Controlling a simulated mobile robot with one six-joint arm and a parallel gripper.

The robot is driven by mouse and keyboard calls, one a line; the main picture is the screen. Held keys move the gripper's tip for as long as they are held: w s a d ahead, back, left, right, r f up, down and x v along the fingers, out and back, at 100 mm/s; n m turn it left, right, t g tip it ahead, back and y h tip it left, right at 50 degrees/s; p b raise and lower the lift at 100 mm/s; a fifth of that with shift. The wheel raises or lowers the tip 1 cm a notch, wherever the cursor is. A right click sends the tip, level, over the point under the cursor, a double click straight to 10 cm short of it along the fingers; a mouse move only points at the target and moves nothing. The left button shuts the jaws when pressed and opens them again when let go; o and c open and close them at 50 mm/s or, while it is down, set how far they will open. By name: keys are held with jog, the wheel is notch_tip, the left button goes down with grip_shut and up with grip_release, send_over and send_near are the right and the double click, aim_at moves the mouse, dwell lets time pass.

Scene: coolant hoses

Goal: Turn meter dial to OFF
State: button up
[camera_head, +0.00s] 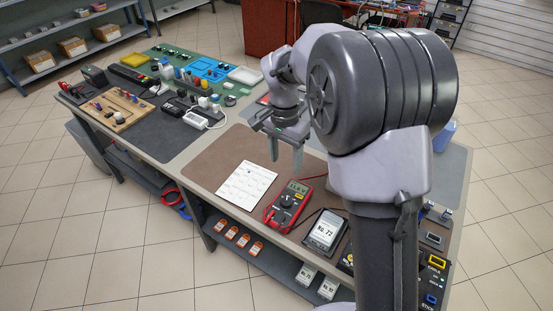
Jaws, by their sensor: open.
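A red and black multimeter (288,205) lies on the workbench, face up, with its lit display towards the back. Its round dark dial (287,199) sits below the display. The dial's pointer setting is too small to read. My gripper (286,155) is open and empty. It hangs above the bench with its fingers pointing down, behind the meter in the picture and apart from it. My arm hides part of the bench on the right.
A white printed sheet (246,186) lies left of the meter. A red lead (313,177) runs from the meter. A wooden board (117,110), power strip and coloured parts fill the left bench. The brown mat (212,165) has free room.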

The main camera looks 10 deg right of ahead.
aim_at(286, 201)
jog(key=f+b, duration=0.2)
jog(key=f, duration=0.3)
jog(key=f+b, duration=0.2)
jog(key=f, duration=0.4)
jog(key=f+b, duration=0.3)
jog(key=f, duration=0.3)
jog(key=shift+s+d+f, duration=0.25)
jog(key=shift+s, duration=0.1)
grip_shut()
